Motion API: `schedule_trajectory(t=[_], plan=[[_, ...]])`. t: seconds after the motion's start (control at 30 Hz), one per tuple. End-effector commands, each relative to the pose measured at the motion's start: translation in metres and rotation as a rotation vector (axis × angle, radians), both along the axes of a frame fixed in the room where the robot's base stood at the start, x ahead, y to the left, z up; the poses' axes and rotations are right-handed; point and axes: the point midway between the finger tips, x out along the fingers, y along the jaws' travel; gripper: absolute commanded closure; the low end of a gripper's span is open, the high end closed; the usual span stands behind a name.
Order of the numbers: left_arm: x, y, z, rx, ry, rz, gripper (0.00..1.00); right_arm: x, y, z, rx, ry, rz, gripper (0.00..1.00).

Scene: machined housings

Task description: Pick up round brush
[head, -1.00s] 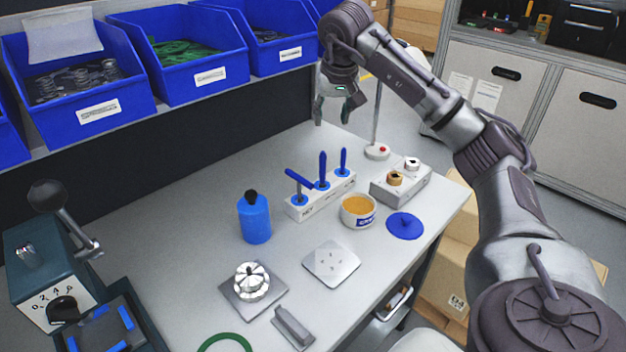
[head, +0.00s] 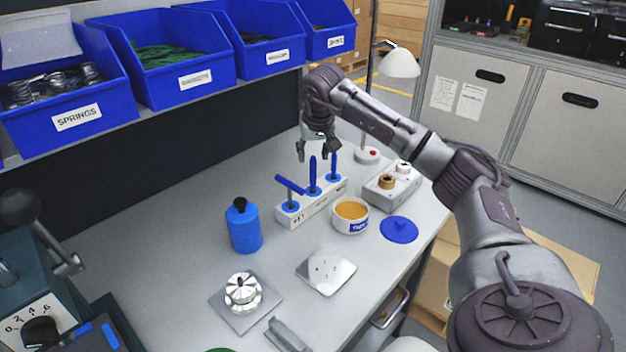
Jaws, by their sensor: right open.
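A white holder block (head: 318,205) stands on the grey bench with several blue-handled tools in it. One handle (head: 291,184) is tilted, a middle handle (head: 312,175) is upright, and a right handle (head: 334,166) is upright. I cannot tell from here which of them is the round brush; their lower ends are hidden in the block. My right gripper (head: 318,152) is open, pointing down, just above and behind the block, close to the middle and right handles in the picture. Nothing shows between its fingers. My left gripper is not in view.
An open tub of orange paste (head: 350,212), a blue lid (head: 399,230), a block with brass and steel parts (head: 391,187) and a lamp (head: 400,64) stand near the holder. A blue bottle (head: 244,228) is to its left. Blue bins (head: 178,82) line the shelf above.

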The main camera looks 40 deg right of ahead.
Motion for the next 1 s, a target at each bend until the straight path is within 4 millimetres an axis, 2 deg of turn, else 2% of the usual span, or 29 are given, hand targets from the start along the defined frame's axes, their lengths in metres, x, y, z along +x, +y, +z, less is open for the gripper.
schedule_trajectory(t=[0.1,0.23,0.53,0.8,0.83,1.0], plan=[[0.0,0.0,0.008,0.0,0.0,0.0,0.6,0.006,-0.006,-0.017,0.002,0.006,-0.002,0.52],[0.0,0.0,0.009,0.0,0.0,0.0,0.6,0.011,-0.009,-0.031,0.001,0.003,0.0,0.52],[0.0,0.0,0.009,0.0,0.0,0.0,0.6,0.013,-0.011,-0.036,0.0,0.0,0.0,0.52],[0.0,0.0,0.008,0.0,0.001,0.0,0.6,0.013,-0.01,-0.036,0.0,0.0,0.0,0.97],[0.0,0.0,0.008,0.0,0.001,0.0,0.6,0.013,-0.01,-0.036,0.0,0.0,0.0,1.0],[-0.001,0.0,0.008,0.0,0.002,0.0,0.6,0.013,-0.01,-0.035,0.0,0.0,0.0,1.0]])
